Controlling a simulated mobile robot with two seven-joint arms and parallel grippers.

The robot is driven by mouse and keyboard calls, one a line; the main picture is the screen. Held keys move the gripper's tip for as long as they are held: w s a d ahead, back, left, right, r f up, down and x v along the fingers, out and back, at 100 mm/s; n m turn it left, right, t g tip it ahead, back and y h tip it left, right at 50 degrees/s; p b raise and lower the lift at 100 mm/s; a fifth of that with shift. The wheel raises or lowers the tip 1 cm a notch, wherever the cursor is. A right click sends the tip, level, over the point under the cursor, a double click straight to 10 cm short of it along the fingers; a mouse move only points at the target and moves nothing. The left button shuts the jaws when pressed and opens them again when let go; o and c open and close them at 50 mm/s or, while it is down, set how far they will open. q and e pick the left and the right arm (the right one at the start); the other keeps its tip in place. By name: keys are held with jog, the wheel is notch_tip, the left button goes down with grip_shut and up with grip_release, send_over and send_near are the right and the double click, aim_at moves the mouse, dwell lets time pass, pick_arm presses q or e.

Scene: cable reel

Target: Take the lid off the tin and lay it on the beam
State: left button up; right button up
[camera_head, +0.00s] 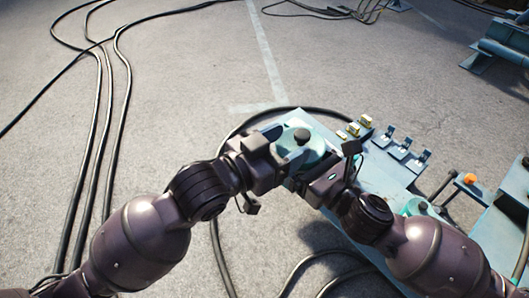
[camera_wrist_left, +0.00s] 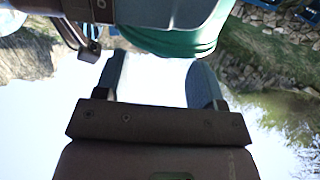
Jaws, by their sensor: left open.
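The tin (camera_head: 306,154) is a round teal can near the far end of the pale blue beam (camera_head: 378,178). Its lid has a black knob (camera_head: 302,136) on top and looks seated. My left gripper (camera_head: 280,160) is at the tin's left side; its fingers are mostly hidden there. In the left wrist view, its two blue-grey fingers (camera_wrist_left: 160,82) stand apart with nothing between them, and the green tin side (camera_wrist_left: 170,42) lies just beyond. My right gripper (camera_head: 316,178) is at the tin's near right side, its fingers hidden.
Yellow-topped blocks (camera_head: 360,125) and several small blue brackets (camera_head: 403,149) line the beam's right side. An orange knob (camera_head: 470,178) is farther right. Another teal round part (camera_head: 416,207) is partly behind my right arm. Black cables (camera_head: 100,100) lie on open floor at left.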

aim_at(302, 136)
pick_arm(q)
jog(key=shift+x, duration=2)
jog(key=c, duration=1.1)
jog(key=shift+s, duration=0.1)
jog(key=shift+r, duration=0.4)
jog(key=shift+r, duration=0.7)
jog(key=shift+r, duration=0.15)
jog(key=shift+r, duration=1.95)
